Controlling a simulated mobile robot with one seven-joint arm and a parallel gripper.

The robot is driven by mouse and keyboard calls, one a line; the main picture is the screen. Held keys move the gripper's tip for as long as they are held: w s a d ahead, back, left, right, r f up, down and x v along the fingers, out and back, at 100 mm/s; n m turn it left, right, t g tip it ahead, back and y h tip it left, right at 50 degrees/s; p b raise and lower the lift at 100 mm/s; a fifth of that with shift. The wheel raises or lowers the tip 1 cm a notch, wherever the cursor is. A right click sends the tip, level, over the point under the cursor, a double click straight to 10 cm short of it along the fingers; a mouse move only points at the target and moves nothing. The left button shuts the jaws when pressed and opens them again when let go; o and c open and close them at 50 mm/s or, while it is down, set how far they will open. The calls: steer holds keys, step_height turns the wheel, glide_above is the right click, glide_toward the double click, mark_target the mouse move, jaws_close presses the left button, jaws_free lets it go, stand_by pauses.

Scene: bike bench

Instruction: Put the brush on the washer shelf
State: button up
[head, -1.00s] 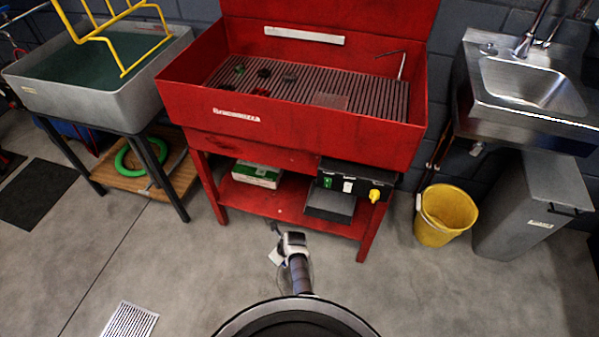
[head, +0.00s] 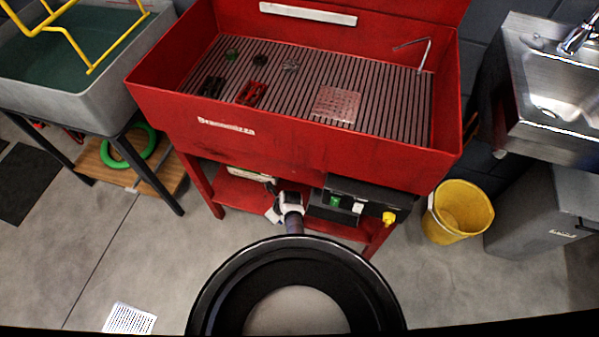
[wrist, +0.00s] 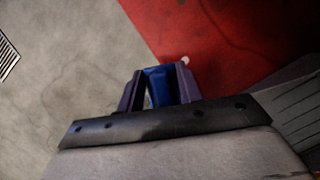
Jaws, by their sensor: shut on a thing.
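My gripper (wrist: 160,84) is shut on a blue piece, which I take to be the brush (wrist: 158,92). Only a short blue part shows between the fingers; a small pale tip shows just beyond. The red shelf (wrist: 215,40) fills the upper right of the wrist view, with grey floor to the left. In the head view the washer shelf (head: 234,190) is the low red board under the red parts washer (head: 300,148). My gripper (head: 271,187) is small and dark there, at the shelf's front; the brush cannot be made out.
A black control box (head: 345,203) with a yellow knob is to the right of my arm. A yellow bucket (head: 458,212) stands further right. The shelf's left part looks clear.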

steer(key=w+d+b, duration=0.1)
steer(key=w+b, duration=0.4)
steer(key=b, duration=0.1)
steer(key=w+d+b, duration=0.2)
steer(key=w+b, duration=0.3)
steer(key=b, duration=0.2)
steer(key=w+d+b, duration=0.2)
steer(key=w+b, duration=0.3)
steer(key=b, duration=0.2)
steer(key=shift+w+f, duration=0.3)
steer(key=shift+w, duration=0.1)
steer(key=shift+w+d+r+b, duration=0.25)
steer(key=shift+w+b, duration=0.4)
steer(key=shift+b, duration=0.2)
step_height(320, 180, down, 4)
steer(key=b, duration=0.4)
steer(key=shift+r, duration=0.35)
steer(key=shift+f, duration=0.2)
steer(key=o, duration=1)
